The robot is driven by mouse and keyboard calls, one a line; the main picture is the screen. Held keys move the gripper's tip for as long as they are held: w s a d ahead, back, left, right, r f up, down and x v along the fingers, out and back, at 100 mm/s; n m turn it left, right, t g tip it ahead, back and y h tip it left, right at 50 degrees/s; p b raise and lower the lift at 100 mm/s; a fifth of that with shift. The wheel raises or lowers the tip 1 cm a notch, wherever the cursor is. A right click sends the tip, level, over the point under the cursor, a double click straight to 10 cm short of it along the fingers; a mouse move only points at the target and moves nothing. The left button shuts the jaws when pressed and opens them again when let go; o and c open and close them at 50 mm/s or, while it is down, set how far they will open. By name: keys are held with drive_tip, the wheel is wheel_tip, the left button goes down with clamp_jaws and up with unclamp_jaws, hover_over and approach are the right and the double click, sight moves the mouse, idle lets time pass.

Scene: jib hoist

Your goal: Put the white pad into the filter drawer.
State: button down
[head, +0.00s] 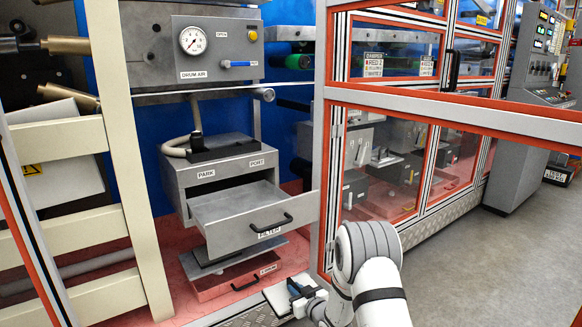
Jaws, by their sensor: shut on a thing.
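The filter drawer (225,212), grey with a black handle and a FILTER label, is pulled out of the grey box (183,178). My gripper (296,291) is at the bottom middle, below and in front of the drawer, to the right of the lower red drawer. It is shut on a flat whitish piece, which looks like the white pad (277,299). The pad is apart from the filter drawer and below its level. The fingertips are small and partly hidden. The inside of the filter drawer is only partly visible.
A red drawer (215,287) with a black handle sits low under the box. A grey hose (196,120) meets a black block on the box, labelled PARK and PORT. A framed guard door (325,150) stands right of the drawer. A cream post (125,130) stands left.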

drive_tip(key=s+d+r+m+t+h, duration=0.1)
drive_tip(key=s+d+m+t+h, duration=0.1)
drive_tip(key=s+d+m+h, duration=0.8)
drive_tip(key=d+r+n+y+p, duration=0.1)
drive_tip(key=d+r+n+p, duration=0.1)
drive_tip(key=r+p, duration=1.3)
drive_tip(key=d+r+n+y+p, duration=0.1)
drive_tip(key=r+n+p, duration=0.1)
drive_tip(key=r+p, duration=1.3)
drive_tip(key=shift+r+v, duration=0.2)
drive_tip(key=shift+v, duration=0.75)
drive_tip(key=shift+r+v, duration=0.15)
drive_tip(key=shift+v, duration=0.8)
drive_tip(key=shift+r+v, duration=0.2)
drive_tip(key=shift+v, duration=0.75)
